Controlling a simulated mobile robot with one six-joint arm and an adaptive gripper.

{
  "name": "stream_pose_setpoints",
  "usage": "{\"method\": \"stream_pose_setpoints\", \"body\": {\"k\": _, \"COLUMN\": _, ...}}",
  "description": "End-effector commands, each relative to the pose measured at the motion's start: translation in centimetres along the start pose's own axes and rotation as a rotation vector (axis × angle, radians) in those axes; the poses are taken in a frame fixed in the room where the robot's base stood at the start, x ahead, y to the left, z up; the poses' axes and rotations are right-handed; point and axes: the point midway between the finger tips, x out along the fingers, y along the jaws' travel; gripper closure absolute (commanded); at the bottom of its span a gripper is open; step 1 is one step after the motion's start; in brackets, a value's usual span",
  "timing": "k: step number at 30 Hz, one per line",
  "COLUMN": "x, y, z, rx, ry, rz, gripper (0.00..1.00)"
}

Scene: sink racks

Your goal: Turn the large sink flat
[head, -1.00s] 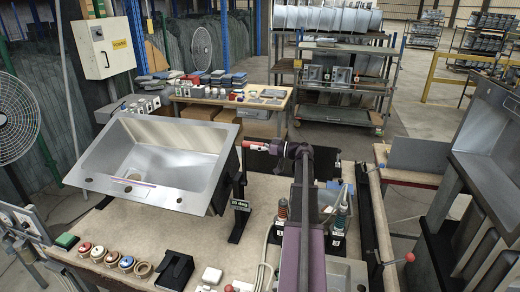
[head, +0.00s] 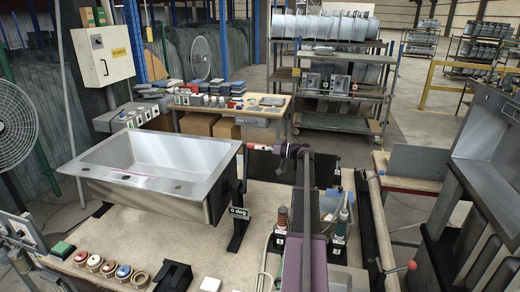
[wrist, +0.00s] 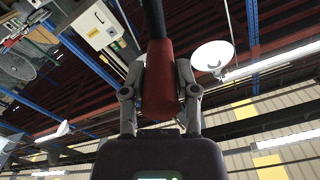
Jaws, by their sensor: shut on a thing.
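The large sink (head: 160,158) is a steel basin in a stand on the bench at left. Its rim looks level, and the sign (head: 240,213) on the stand reads "0 deg". A handle with a red grip (head: 262,148) sticks out from the sink's right side. My gripper (head: 283,151) is shut on this grip, right of the sink. In the wrist view the red grip (wrist: 158,85) sits between both fingers, with a dark bar running up from it. The far side of the sink's support is hidden.
Several round buttons (head: 109,270) and a black block (head: 172,277) lie along the bench's front. Two tools with coiled cords (head: 281,222) stand right of the sink, near my arm. A steel rack (head: 340,95) stands behind. Another large steel unit (head: 490,150) is at right.

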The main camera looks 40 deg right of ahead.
Motion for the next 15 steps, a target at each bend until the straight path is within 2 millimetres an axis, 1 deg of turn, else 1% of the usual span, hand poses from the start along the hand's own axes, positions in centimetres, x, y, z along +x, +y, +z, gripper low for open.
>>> {"method": "stream_pose_setpoints", "body": {"k": 5, "x": 0.08, "y": -0.08, "z": 0.14, "rx": -0.001, "ry": -0.005, "rz": -0.001, "gripper": 1.00}}
{"method": "stream_pose_setpoints", "body": {"k": 6, "x": 0.09, "y": -0.09, "z": 0.15, "rx": -0.001, "ry": -0.005, "rz": -0.002, "gripper": 0.48}}
{"method": "stream_pose_setpoints", "body": {"k": 8, "x": 0.10, "y": -0.10, "z": 0.15, "rx": -0.001, "ry": -0.005, "rz": -0.002, "gripper": 0.31}}
{"method": "stream_pose_setpoints", "body": {"k": 9, "x": 0.10, "y": -0.10, "z": 0.14, "rx": -0.001, "ry": -0.005, "rz": -0.002, "gripper": 0.26}}
{"method": "stream_pose_setpoints", "body": {"k": 15, "x": 0.13, "y": -0.12, "z": 0.13, "rx": -0.001, "ry": -0.004, "rz": -0.002, "gripper": 0.26}}
